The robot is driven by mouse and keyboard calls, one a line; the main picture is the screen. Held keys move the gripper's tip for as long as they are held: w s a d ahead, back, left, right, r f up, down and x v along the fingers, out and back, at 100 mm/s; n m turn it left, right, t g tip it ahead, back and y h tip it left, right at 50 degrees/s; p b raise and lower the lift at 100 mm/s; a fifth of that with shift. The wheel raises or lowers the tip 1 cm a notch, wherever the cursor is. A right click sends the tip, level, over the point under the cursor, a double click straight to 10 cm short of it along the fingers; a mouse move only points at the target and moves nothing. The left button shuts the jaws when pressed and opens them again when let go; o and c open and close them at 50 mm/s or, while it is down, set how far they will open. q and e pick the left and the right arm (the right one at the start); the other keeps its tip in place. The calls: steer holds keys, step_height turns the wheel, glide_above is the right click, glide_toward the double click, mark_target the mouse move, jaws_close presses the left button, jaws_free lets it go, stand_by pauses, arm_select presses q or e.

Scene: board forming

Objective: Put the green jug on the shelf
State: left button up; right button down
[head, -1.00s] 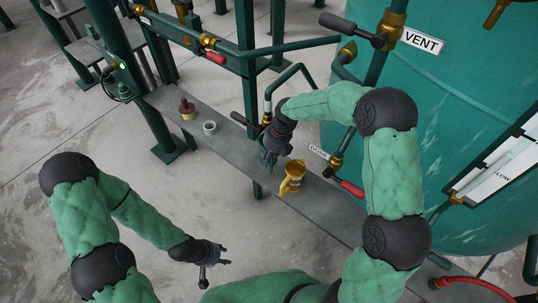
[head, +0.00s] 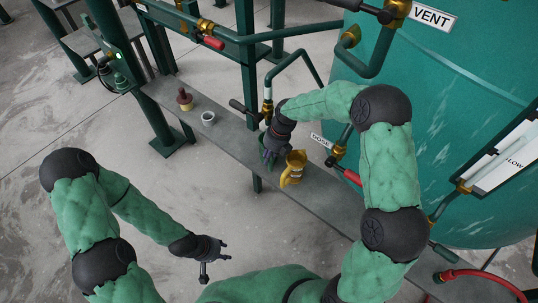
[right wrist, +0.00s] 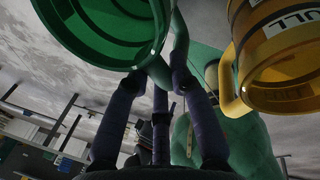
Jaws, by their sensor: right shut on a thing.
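The green jug (right wrist: 105,28) fills the top left of the right wrist view, its round green end facing the camera. My right gripper (right wrist: 165,70) is shut on it, with dark fingers around its handle. In the head view my right gripper (head: 269,152) is over the grey shelf (head: 235,142), just left of a yellow jug, and hides most of the green jug. I cannot tell whether the green jug touches the shelf. My left gripper (head: 225,250) is open and empty, low in front of the shelf, over the floor.
The yellow jug (head: 293,169) stands on the shelf close to my right gripper; it also shows in the right wrist view (right wrist: 280,60). A white cup (head: 208,118) and a brown-topped item (head: 184,99) stand further left. Pipes and a teal tank (head: 470,110) rise behind.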

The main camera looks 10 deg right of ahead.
steer(key=shift+f, duration=0.3)
steer(key=c, duration=1)
jaws_free()
steer(key=shift+r, duration=0.15)
steer(key=v, duration=1.1)
steer(key=shift+d+r, duration=0.1)
steer(key=shift+r, duration=0.3)
